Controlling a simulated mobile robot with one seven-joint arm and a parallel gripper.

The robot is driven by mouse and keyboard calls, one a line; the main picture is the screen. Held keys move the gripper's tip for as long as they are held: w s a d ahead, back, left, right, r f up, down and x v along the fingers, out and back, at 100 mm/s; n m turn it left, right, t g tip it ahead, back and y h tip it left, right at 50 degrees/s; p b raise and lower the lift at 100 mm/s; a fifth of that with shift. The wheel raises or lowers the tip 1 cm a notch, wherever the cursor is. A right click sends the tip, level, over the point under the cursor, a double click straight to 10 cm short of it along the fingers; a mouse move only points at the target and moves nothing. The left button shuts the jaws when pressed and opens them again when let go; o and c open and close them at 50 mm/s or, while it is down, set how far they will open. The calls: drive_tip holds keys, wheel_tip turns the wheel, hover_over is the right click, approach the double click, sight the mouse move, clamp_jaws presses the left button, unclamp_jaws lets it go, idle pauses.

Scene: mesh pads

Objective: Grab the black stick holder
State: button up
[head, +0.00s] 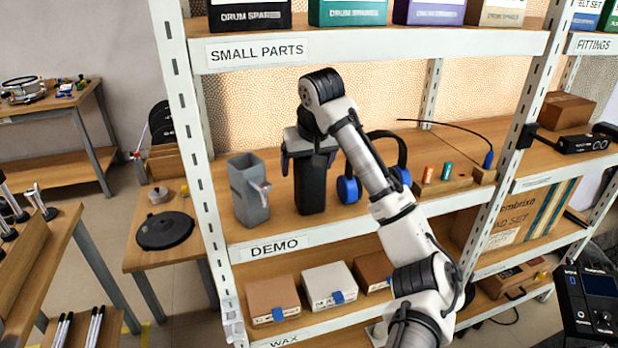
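The black stick holder (311,190) is a tall dark box standing upright on the DEMO shelf, in the middle of the head view. My gripper (308,166) reaches down over it from above. One finger shows at the holder's left with a small gap, and the other is near its upper right edge. The fingers look open around the holder's top, and no firm grip shows. The gripper hides the holder's upper rim and opening.
A grey holder (248,190) with a light handle-like part stands close on the left. Blue-and-black headphones (348,188) stand close on the right, partly behind my arm. A wooden block with small cylinders (440,184) is further right. The SMALL PARTS shelf (380,48) is above.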

drive_tip(key=c, duration=1.2)
drive_tip(key=shift+a+b, duration=0.1)
drive_tip(key=shift+b, duration=0.2)
